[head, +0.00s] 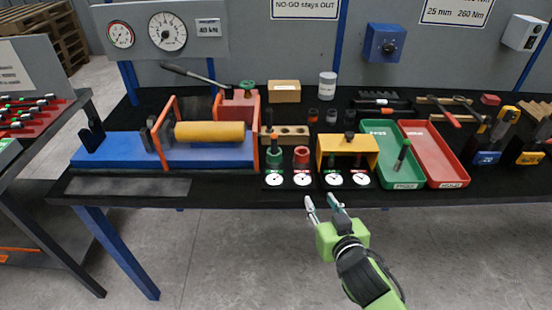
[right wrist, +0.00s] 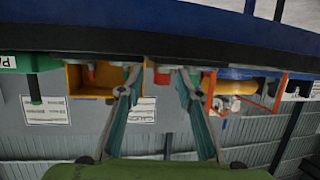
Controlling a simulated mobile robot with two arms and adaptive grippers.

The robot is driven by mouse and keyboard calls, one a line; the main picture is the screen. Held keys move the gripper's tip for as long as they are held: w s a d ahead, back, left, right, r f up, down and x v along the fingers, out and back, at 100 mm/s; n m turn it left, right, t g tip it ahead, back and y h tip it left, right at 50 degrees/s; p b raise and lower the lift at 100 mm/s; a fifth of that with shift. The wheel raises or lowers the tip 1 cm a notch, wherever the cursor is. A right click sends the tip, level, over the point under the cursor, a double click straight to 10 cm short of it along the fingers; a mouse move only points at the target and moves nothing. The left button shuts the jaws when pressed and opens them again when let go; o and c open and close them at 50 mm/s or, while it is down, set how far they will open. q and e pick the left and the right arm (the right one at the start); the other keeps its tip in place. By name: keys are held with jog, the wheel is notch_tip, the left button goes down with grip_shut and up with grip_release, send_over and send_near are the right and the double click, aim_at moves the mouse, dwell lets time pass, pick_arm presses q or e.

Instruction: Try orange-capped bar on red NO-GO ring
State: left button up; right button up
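The orange-capped bar (head: 274,141) stands upright on the green ring (head: 273,158) at the front of the bench; whether it sits inside the ring I cannot tell. The red ring (head: 301,157) stands just to its right and looks empty from above. My right gripper (head: 322,202) is open and empty, in front of the bench edge and slightly right of the red ring. In the right wrist view, upside down, the gripper (right wrist: 158,80) has its fingers spread with nothing between them. My left gripper is not in view.
A yellow box stand (head: 347,146) is right of the rings. Beyond it are a green tray (head: 402,183) holding a bar, and a red tray (head: 449,182). A blue-based press (head: 215,155) with a yellow cylinder is at left. White-disc cards line the front edge.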

aim_at(275, 139)
jog(key=w+a+r+n+t+y, duration=0.3)
jog(key=w+a+r+y, duration=0.15)
jog(key=a+r, duration=0.35)
jog(key=x, duration=0.4)
jog(key=d+p+x, duration=0.1)
jog(key=x, duration=0.1)
jog(key=shift+w+a+r, duration=0.1)
jog(key=shift+w+r, duration=0.2)
jog(key=shift+w, duration=0.2)
jog(key=shift+x, duration=1)
jog(key=shift+f+p+x, duration=0.1)
jog(key=shift+p+x, duration=0.1)
jog(key=shift+x, duration=0.85)
jog(key=shift+f+p+x, duration=0.15)
jog(key=shift+p+x, duration=0.05)
jog(key=shift+x, duration=0.85)
jog(key=shift+a, duration=0.1)
jog(key=shift+r, duration=0.1)
grip_shut()
